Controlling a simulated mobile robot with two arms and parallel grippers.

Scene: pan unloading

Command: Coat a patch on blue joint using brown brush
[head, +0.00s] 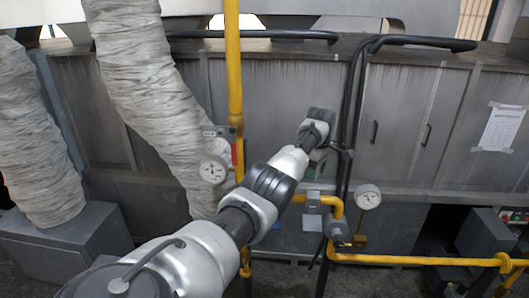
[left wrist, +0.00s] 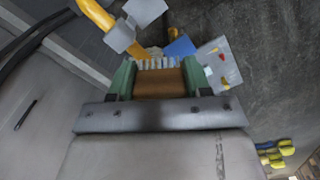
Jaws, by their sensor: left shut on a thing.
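My left gripper (left wrist: 157,82) has green fingers and is shut on a brown brush (left wrist: 160,84). Pale bristle tufts show along the brush's far edge. In the head view my left arm reaches up to the middle, and the gripper (head: 318,158) is small there, close to the black hoses; the brush cannot be made out. A blue piece (left wrist: 180,46), likely the blue joint, shows just beyond the bristles beside a yellow pipe; whether they touch is unclear. I cannot clearly pick out the blue joint in the head view. My right gripper is in neither view.
A yellow pipe (head: 233,70) runs down left of the gripper, with gauges (head: 213,170) and (head: 368,196) near it. Black hoses (head: 352,110) hang close by. Grey cabinets (head: 405,120) stand behind. A grey panel (left wrist: 219,66) with coloured bits lies right of the brush.

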